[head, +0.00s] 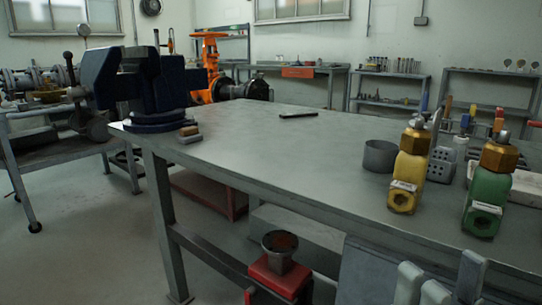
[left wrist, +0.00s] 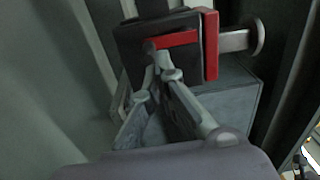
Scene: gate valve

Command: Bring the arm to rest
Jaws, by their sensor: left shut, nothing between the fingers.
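My right gripper (head: 438,282) shows at the bottom edge of the head view, in front of the workbench. Only its pale grey finger parts are in the picture, and I cannot tell whether they are open. No object shows between them. My left gripper (left wrist: 160,64) shows in the left wrist view, its grey fingers together and empty. Beyond the fingertips is a dark block with a red bar (left wrist: 210,45); whether they touch it is unclear. The left gripper is not in the head view.
The grey workbench (head: 255,150) carries a blue vise (head: 150,80), a grey cup (head: 380,156), a yellow valve (head: 407,178) and a green valve (head: 487,195). Its middle is mostly clear. A red-based part (head: 280,275) sits below it. An orange valve (head: 211,55) stands behind.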

